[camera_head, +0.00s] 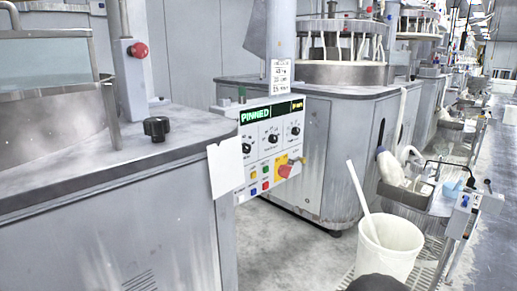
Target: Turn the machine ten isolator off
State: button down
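A control panel (257,150) stands between two grey machines, with a green lit display (256,116) that reads "PINNED". Low on its right side is a red rotary switch (285,171) on a yellow plate, which looks like an isolator. A small brass-coloured piece (301,161) sits at the plate's right edge; I cannot tell whether it is attached. The switch's exact position is too small to read, and no machine number is clearly legible. My gripper is not in view.
A blank white sheet (225,167) hangs at the near machine's corner (120,160), beside the panel. A red mushroom button (138,50) and black knob (156,128) are at left. A white bucket (388,250) with a stick stands lower right. Grey floor (300,255) lies below the panel.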

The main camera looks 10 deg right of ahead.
aim_at(283, 170)
jog(key=i+l, duration=0.9)
jog(key=i, duration=0.15)
jog(key=j+u, duration=0.05)
